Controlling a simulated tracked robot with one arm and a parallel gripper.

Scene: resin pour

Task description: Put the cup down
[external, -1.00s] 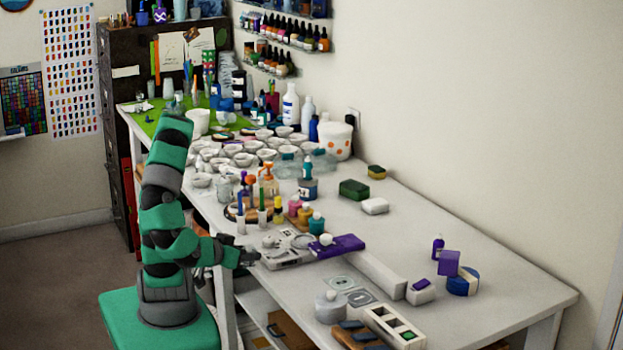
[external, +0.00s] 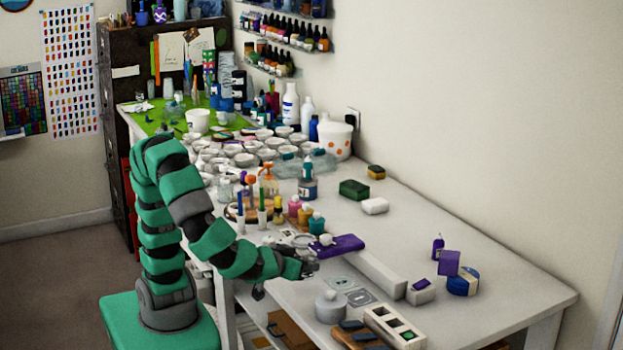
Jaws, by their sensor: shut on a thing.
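My gripper (external: 310,264) reaches over the front left edge of the white table (external: 440,265), just left of the printed square mats (external: 341,283). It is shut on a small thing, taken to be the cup. The cup is too small and too hidden by the dark fingers to make out its shape or tilt. I cannot tell whether it touches the table.
A purple block (external: 338,245) and a long white bar (external: 373,271) lie beyond my gripper. A grey lidded pot (external: 331,308) and a white slotted tray (external: 394,327) stand nearer. Many small white bowls (external: 245,160) crowd the far end. The table's right part is mostly clear.

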